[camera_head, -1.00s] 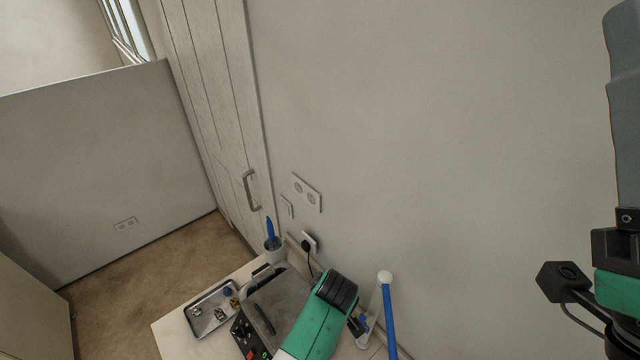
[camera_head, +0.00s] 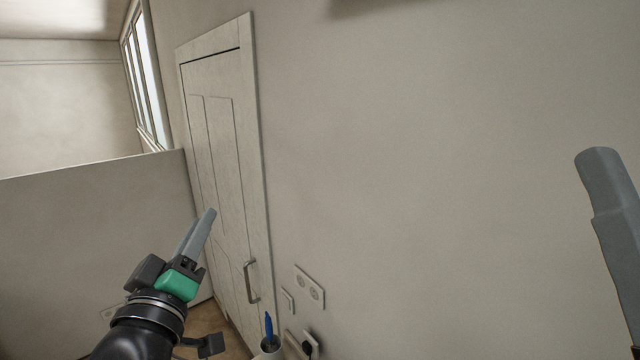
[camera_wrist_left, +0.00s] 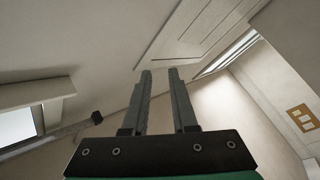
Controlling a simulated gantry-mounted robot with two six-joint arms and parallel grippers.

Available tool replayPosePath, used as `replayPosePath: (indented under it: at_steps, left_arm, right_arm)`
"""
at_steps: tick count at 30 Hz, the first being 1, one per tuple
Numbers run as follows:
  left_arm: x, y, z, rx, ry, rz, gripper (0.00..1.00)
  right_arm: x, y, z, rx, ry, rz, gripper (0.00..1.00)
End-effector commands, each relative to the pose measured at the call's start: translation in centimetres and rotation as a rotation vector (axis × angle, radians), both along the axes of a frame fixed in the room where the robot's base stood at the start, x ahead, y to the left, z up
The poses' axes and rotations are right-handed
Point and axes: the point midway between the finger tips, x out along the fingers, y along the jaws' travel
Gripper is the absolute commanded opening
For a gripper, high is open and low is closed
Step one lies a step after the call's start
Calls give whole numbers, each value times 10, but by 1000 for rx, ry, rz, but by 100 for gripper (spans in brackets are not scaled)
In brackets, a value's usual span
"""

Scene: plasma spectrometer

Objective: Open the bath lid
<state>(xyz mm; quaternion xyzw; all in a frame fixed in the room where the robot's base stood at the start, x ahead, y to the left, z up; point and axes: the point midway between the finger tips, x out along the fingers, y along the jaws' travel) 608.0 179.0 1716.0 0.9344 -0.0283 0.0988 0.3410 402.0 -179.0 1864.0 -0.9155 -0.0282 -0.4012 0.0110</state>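The bath and its lid are out of view in both current frames. My left gripper (camera_head: 203,222) is raised in the head view, in front of the white door and well above the bench corner. Its two grey fingers point up. The left wrist view shows my left gripper (camera_wrist_left: 160,75) with a narrow gap between the fingers and nothing in it. A grey finger of my right gripper (camera_head: 605,185) shows at the right edge of the head view. The rest of it is cut off, so I cannot tell how far apart its fingers are.
A holder (camera_head: 270,347) with a blue item (camera_head: 268,325) stands at the bottom edge of the head view. Wall sockets (camera_head: 310,288) and a plug (camera_head: 309,346) are beside it. A white door (camera_head: 225,170) with a metal handle (camera_head: 251,282) stands behind my left gripper. The wall area between my arms is clear.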

Motion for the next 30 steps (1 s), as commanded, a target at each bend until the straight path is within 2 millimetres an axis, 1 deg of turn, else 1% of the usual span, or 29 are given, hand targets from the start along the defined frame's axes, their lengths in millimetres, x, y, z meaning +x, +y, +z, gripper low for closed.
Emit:
replayPosePath:
  at_steps: [1,2,3,4,5,6,9,10,12,15,26,28,29,30]
  left_arm:
    - [-31,6,32,53,-108,14,26]
    - [-50,7,50,94,-174,24,26]
    - [-78,8,73,147,-258,42,26]
    - [-99,8,88,187,-320,56,26]
    - [-120,7,102,228,-379,71,26]
    - [-146,6,117,280,-450,96,26]
    - [-199,3,144,410,-592,172,26]
    - [-210,2,148,459,-619,201,26]
    - [-208,0,148,549,-614,245,26]
    - [-208,0,148,605,-610,277,26]
    - [-207,0,148,600,-611,273,26]
    - [-205,-9,147,581,-621,216,26]
    - [-201,-16,145,569,-620,171,26]
    - [-191,-29,139,548,-611,89,26]
  right_arm:
    - [0,0,0,0,0,0,50]
    - [0,0,0,0,0,0,50]
    - [0,0,0,0,0,0,50]
    - [0,0,0,0,0,0,50]
    - [0,0,0,0,0,0,50]
    - [0,0,0,0,0,0,50]
    - [0,0,0,0,0,0,50]
    - [0,0,0,0,0,0,50]
    - [0,0,0,0,0,0,50]
    - [0,0,0,0,0,0,50]
    - [0,0,0,0,0,0,50]
    - [0,0,0,0,0,0,50]
    - [0,0,0,0,0,0,50]
    - [0,0,0,0,0,0,50]
